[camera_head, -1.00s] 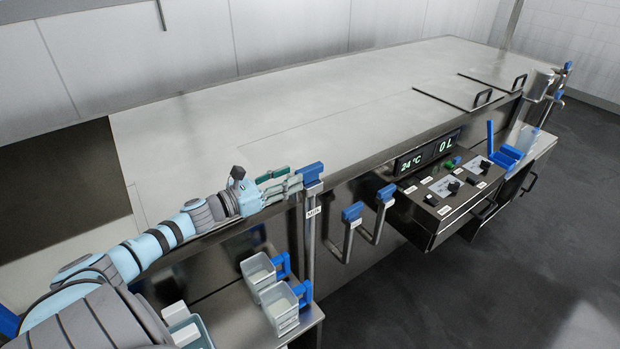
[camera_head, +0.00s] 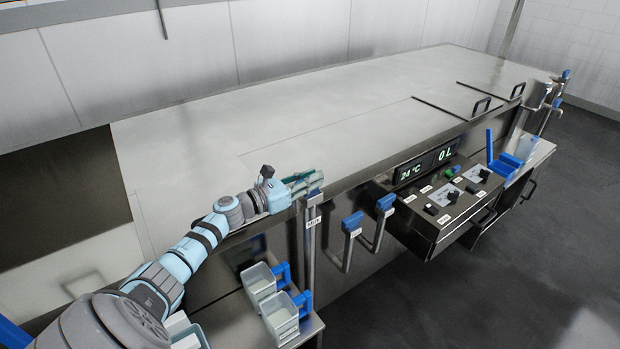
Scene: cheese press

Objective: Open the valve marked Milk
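The valve marked Milk is a vertical steel pipe (camera_head: 309,245) with a small white label (camera_head: 313,222) at the front left corner of the steel vat. Its blue handle (camera_head: 312,191) at the top is now mostly hidden behind my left gripper. My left gripper (camera_head: 310,180) is at the handle, its green-grey fingers reaching across it from the left. I cannot tell whether the fingers are closed on the handle or only touch it. My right gripper is not in view.
The long steel vat (camera_head: 330,110) fills the middle. Two blue-handled pipes (camera_head: 352,222) stand right of the valve, then a control box (camera_head: 450,200) with a display reading 24 °C and 0 L. Containers with blue handles (camera_head: 260,283) sit on a low shelf. Dark floor (camera_head: 500,290) is clear at right.

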